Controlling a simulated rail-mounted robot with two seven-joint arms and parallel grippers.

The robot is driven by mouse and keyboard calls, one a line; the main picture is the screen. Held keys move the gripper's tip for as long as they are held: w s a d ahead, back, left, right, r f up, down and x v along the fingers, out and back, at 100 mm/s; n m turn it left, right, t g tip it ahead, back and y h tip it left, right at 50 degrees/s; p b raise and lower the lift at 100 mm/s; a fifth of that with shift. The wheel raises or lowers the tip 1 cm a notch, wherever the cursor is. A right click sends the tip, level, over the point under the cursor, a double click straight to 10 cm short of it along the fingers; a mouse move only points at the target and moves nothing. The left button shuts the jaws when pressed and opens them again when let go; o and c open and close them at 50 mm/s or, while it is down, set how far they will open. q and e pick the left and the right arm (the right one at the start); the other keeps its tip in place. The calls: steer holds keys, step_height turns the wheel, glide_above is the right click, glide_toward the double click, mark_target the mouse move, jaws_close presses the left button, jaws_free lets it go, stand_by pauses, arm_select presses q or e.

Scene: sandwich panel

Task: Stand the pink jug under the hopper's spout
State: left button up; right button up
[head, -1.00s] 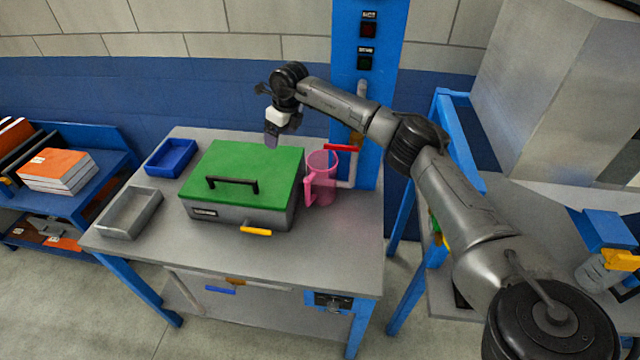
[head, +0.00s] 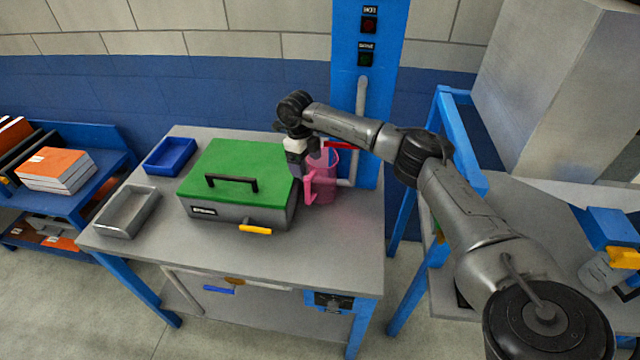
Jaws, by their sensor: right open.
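The pink jug (head: 326,190) stands upright on the grey table, right of the green-lidded box, with its handle on the left. My right gripper (head: 299,172) is open, pointing down beside the jug's rim and above its handle; I cannot tell whether it touches. It hides part of the rim. A large grey body (head: 545,95), apparently the hopper, stands at the right on a blue frame; I cannot make out its spout. My left gripper is not in view.
The green-lidded box (head: 240,170) sits close to the jug's left. A blue tray (head: 170,156) and grey tray (head: 128,212) are at the left. A pipe (head: 361,120) and red lever (head: 343,145) are behind the jug. The table's front right is clear.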

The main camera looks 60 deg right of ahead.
mark_target(310, 175)
steer(key=shift+s+f+b, duration=0.2)
steer(key=shift+f, duration=0.7)
steer(key=shift+s+f+b, duration=0.15)
steer(key=shift+s+f, duration=0.1)
steer(key=shift+f, duration=0.7)
steer(key=shift+s+f+b, duration=0.2)
steer(key=shift+f, duration=0.7)
steer(key=shift+d, duration=0.1)
steer(key=shift+c, duration=0.4)
steer(key=c, duration=1.3)
steer(key=shift+r, duration=0.1)
